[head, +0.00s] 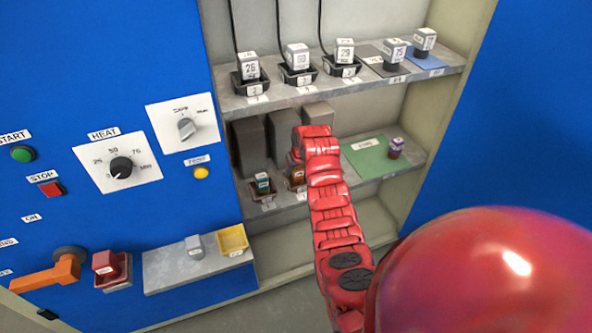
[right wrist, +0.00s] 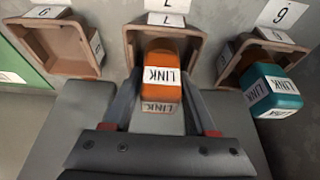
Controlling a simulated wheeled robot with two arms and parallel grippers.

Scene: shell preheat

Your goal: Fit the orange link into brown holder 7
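The orange link (right wrist: 160,72), with a LINK label, stands at the mouth of brown holder 7 (right wrist: 197,50) in the right wrist view. My right gripper (right wrist: 163,92) has a finger close along each side of the link and appears shut on it. The link's lower end is inside the holder's outline; its seating depth is hidden. In the head view my right arm covers most of the gripper, and a little of the orange link (head: 297,174) shows beside it on the lower shelf. My left gripper is not in view.
A teal link (right wrist: 273,92) sits in holder 6 on one side, and an empty brown holder (right wrist: 57,48) stands on the other. Tall grey blocks (head: 249,145) stand behind on the shelf. A green mat (head: 366,160) holds a purple link (head: 396,149).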

